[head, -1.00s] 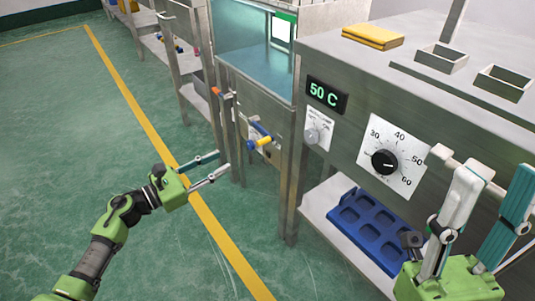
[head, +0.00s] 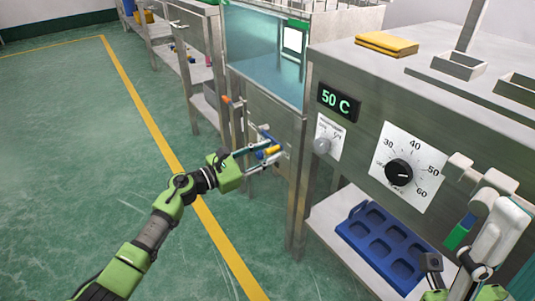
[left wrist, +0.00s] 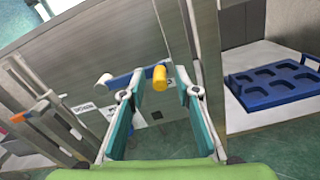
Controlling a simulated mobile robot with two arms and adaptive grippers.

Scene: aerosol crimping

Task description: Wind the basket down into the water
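The crank is a blue arm (head: 265,136) with a yellow handle (head: 272,150) on the steel front below the glass-sided tank (head: 262,45). In the left wrist view the blue arm (left wrist: 124,78) lies nearly level, with the yellow handle (left wrist: 159,78) at its right end. My left gripper (head: 267,156) is open at the handle. In the left wrist view its fingertips (left wrist: 161,84) stand apart on either side of the handle; contact cannot be told. My right gripper (head: 510,240), partly cut off at lower right, appears open and empty. I cannot make out the basket.
A steel cabinet with a 50 C display (head: 338,102) and a black dial (head: 398,172) stands right of the crank. A blue tray (head: 385,240) lies on its low shelf. A steel leg (head: 298,190) stands close right of my left gripper. The green floor at left is clear.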

